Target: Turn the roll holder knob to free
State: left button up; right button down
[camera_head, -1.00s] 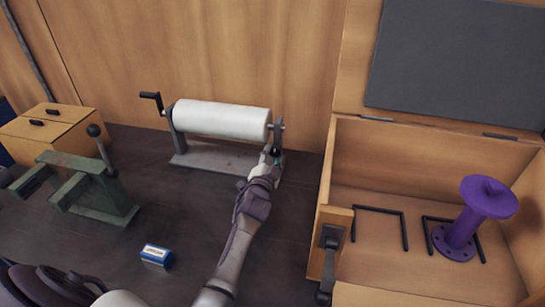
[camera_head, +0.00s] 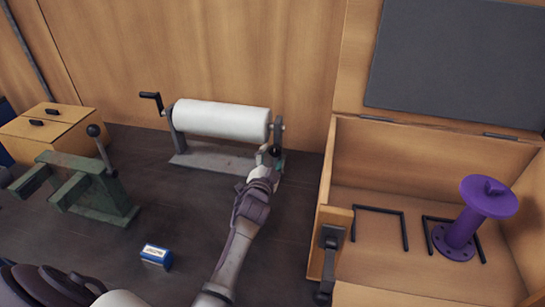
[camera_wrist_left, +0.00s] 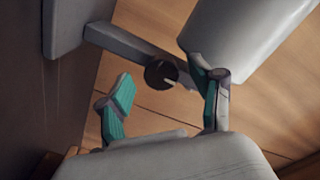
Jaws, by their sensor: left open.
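The roll holder (camera_head: 215,160) stands against the back wall with a thick white roll (camera_head: 222,119) across it. Its knob (camera_wrist_left: 160,73) is round and black with a pale pointer mark, on the grey end upright in the left wrist view. In the head view, the knob (camera_head: 275,151) is a small dark spot at the holder's right end. My left gripper (camera_wrist_left: 164,92) is open, with its teal-padded fingers spread to either side of the knob's line. The knob appears beyond the fingertips; contact is not visible. My right gripper is not in view.
A crank handle (camera_head: 152,97) sticks out left of the roll. A wooden box (camera_head: 318,240) stands on the right with a purple flanged pipe (camera_head: 462,235) inside. A green vise-like tool (camera_head: 95,195) and a blue-white small box (camera_head: 155,255) are on the left.

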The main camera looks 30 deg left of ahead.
pick_arm(q)
jog(key=v, duration=0.7)
dwell(0.4)
